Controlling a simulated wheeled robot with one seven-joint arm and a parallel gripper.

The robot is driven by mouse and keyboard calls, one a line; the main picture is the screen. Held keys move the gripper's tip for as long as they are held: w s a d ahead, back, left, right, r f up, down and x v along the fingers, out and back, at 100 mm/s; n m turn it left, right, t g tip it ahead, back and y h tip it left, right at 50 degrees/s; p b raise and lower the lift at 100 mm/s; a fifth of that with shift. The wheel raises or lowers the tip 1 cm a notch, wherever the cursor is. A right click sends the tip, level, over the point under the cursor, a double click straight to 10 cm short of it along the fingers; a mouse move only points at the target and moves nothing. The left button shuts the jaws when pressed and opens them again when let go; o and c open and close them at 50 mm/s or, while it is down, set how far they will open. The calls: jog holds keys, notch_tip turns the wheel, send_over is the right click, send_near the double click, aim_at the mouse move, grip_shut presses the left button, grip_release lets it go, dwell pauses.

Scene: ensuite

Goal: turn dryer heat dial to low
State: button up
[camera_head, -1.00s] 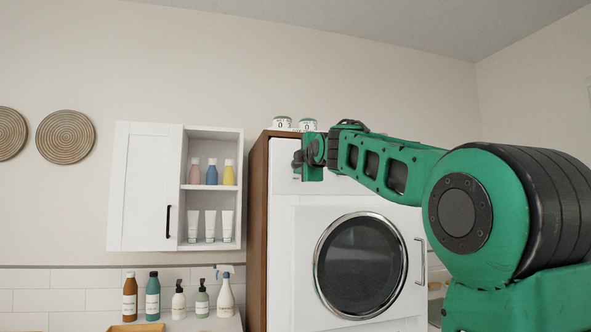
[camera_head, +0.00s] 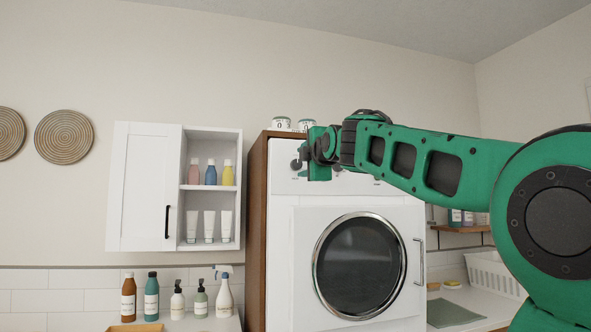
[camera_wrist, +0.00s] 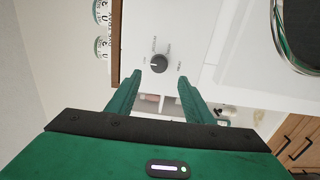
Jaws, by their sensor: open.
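The white dryer (camera_head: 300,215) stands in a wooden surround, with a control panel above its round door. In the wrist view a small dark round dial (camera_wrist: 159,62) sits on the white panel, with tiny printed labels around it. The labels and the pointer setting are too small to read surely. My gripper (camera_wrist: 160,76) is open, its two green fingers on either side just short of the dial in the picture, with nothing between them. I cannot tell the exact gap to the panel. In the head view my gripper (camera_head: 313,163) is at the panel's left part and hides some of it.
Two cans (camera_head: 281,124) stand on top of the surround. A white wall cabinet (camera_head: 146,190) with an open shelf of bottles and tubes hangs to the left. Several bottles (camera_head: 152,297) stand on the counter below. A white basket (camera_head: 490,272) is at the right.

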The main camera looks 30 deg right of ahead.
jog(key=shift+v, duration=1.9)
jog(key=s+d+f+m+g, duration=0.1)
jog(key=s+f+m+g, duration=0.25)
jog(key=f, duration=0.75)
jog(key=s+d+f+m+g+y, duration=0.1)
jog(key=s+f+m+g, duration=0.2)
jog(key=f, duration=0.7)
jog(key=s+d+f+m+g, duration=0.15)
jog(key=s+f+m, duration=0.25)
jog(key=f, duration=0.7)
jog(key=s+a+f+m+g+y, duration=0.1)
jog(key=s+a+f+m+g, duration=0.1)
jog(key=s+f, duration=0.6)
jog(key=s+a+f+m+g+y, duration=0.1)
jog(key=s+a+f+m+g, duration=0.2)
jog(key=s+f, duration=0.5)
jog(key=s+a+f+m+g+y, duration=0.2)
jog(key=s+a+f+m+g, duration=0.1)
jog(key=s+f+m, duration=0.3)
jog(key=s+f+g, duration=0.1)
jog(key=s+f, duration=0.1)
jog(key=s, duration=0.2)
jog(key=shift+f+g, duration=0.3)
jog(key=shift+f, duration=0.1)
jog(key=shift+a, duration=0.15)
